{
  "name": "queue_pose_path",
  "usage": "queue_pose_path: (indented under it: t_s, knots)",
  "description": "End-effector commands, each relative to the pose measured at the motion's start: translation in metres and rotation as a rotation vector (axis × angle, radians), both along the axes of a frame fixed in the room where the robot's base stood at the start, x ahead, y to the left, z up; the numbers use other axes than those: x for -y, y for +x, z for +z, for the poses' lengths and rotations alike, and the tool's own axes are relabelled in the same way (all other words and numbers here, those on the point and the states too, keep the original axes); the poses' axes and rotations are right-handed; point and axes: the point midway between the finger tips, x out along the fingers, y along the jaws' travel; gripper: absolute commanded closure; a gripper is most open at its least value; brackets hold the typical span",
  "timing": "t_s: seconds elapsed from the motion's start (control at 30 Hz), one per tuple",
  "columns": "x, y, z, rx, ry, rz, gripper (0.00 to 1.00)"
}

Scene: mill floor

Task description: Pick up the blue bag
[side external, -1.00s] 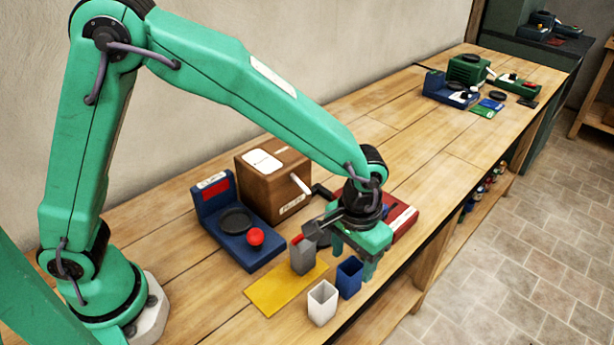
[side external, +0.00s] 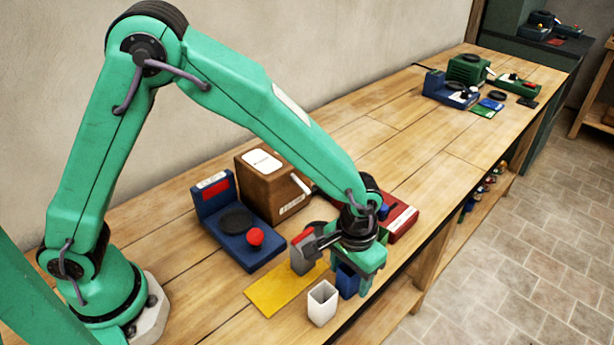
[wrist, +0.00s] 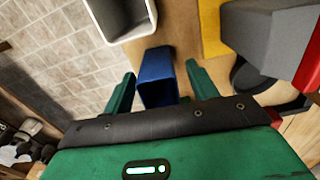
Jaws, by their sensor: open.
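The blue bag (side external: 347,283) stands upright on the bench, just behind the white bag. My gripper (side external: 356,282) is right over it, low down, and partly hides it in the side view. In the wrist view the blue bag (wrist: 156,66) lies between the two green fingers of my gripper (wrist: 161,84). The fingers are open, with a gap visible on each side of the bag. How far down they reach beside it is hard to tell.
The white bag (side external: 321,303) stands close in front of the blue bag. A grey bag (side external: 301,255) stands by the yellow mat (side external: 277,292). A blue scale (side external: 250,251), a brown mill (side external: 279,176) and a red box (side external: 402,224) are behind. The bench edge is close on the right.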

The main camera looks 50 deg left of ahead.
Motion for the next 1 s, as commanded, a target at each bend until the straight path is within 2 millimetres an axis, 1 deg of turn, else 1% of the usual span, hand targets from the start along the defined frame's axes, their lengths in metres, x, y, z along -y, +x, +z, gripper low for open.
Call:
queue_pose_path:
  t_s: [0.07, 0.1, 0.17, 0.3, 0.33, 0.57, 0.73, 0.87, 1.0]
  knots:
    - [0.0, 0.0, 0.0, 0.0, 0.0, 0.0, 0.44]
    - [0.0, 0.0, 0.0, 0.0, 0.0, 0.0, 0.52]
    - [0.0, 0.0, 0.0, 0.0, 0.0, 0.0, 0.63]
    - [0.0, 0.0, 0.0, 0.0, 0.0, 0.0, 0.91]
    - [0.0, 0.0, 0.0, 0.0, 0.0, 0.0, 0.92]
    - [0.0, 0.0, 0.001, 0.001, -0.001, 0.0, 0.92]
    - [0.0, 0.001, 0.007, 0.003, -0.002, 0.0, 0.92]
    - [0.001, 0.001, 0.019, 0.003, -0.002, 0.0, 0.92]
    - [0.001, 0.001, 0.038, 0.005, -0.003, 0.0, 0.92]
